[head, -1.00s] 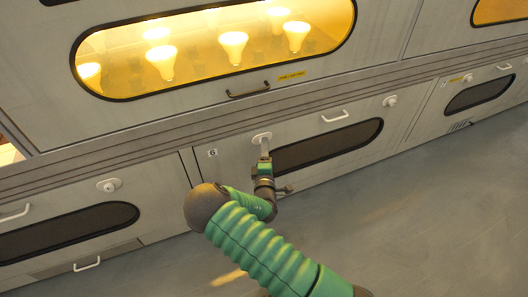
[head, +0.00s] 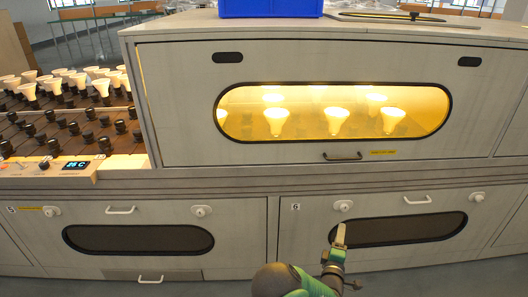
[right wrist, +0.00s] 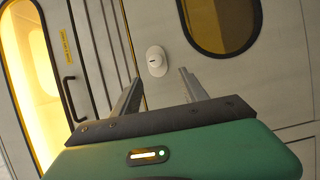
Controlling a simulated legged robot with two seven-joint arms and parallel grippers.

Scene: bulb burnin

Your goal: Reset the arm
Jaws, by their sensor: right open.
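My right gripper (head: 340,237) is at the lower middle of the head view, in front of the grey door marked 6 (head: 297,225). In the right wrist view its two fingers (right wrist: 158,88) are spread apart with nothing between them. A white round knob (head: 343,206) on that door shows just above the fingertips in the head view. The knob also shows in the right wrist view (right wrist: 156,61), beyond the gap between the fingers and apart from them. My green right forearm enters at the bottom of the head view. My left gripper is not in view.
An oven with a lit window (head: 333,111) and a dark handle (head: 342,157) stands above the lower doors. A blue bin (head: 270,8) sits on top. At left, white bulbs (head: 62,78) stand by dark sockets. Door 5 (head: 135,220) is left of door 6.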

